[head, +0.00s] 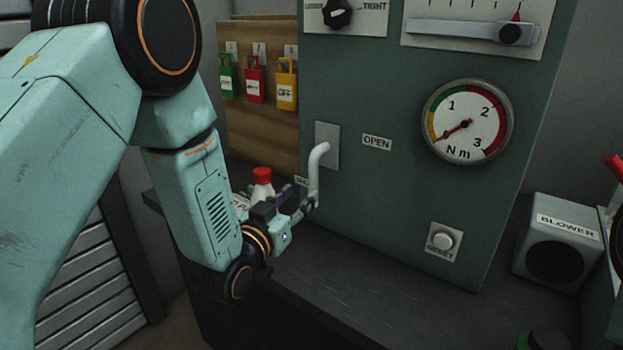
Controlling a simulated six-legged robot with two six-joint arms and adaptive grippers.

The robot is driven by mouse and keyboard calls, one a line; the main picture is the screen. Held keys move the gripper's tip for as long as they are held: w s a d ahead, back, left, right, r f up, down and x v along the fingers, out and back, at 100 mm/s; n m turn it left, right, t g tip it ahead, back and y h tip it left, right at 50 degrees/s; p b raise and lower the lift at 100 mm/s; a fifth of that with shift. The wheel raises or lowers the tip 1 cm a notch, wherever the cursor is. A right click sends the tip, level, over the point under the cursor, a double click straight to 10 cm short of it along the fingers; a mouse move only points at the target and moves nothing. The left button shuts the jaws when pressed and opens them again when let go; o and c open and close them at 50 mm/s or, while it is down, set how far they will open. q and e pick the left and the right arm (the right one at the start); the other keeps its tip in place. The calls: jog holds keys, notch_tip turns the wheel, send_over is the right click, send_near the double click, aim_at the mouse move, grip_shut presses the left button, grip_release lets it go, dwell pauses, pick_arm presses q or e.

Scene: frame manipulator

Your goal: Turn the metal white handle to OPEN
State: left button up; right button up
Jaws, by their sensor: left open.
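The white metal handle (315,178) is mounted on a grey plate on the green panel (400,225). It bends out at its top and hangs down. The OPEN label (377,142) is to the right of the handle's pivot. I cannot tell whether the fingers touch the handle. My right gripper is not in view.
A white bottle with a red cap (262,180) stands just behind my left gripper. Green, red and yellow padlocks (286,88) hang on a wooden board at the back. The panel also has a gauge (466,121) and a button (442,241). A blower box (560,241) stands at right.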

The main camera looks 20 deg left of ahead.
aim_at(312, 184)
pick_arm(q)
jog(key=shift+w+d+r, duration=0.1)
jog(key=shift+w+r, duration=0.05)
jog(key=shift+w, duration=0.1)
jog(key=w, duration=0.2)
jog(key=w+d, duration=0.1)
jog(key=w, duration=0.2)
jog(key=shift+w+d, duration=0.15)
jog(key=shift+w, duration=0.4)
jog(key=shift+d+r, duration=0.1)
jog(key=shift+w+d, duration=0.1)
jog(key=shift+w+a+f, duration=0.15)
jog(key=shift+a+f, duration=0.05)
jog(key=shift+c, duration=1.1)
jog(key=shift+d+r, duration=0.1)
jog(key=shift+r, duration=0.05)
jog(key=c, duration=0.4)
grip_shut()
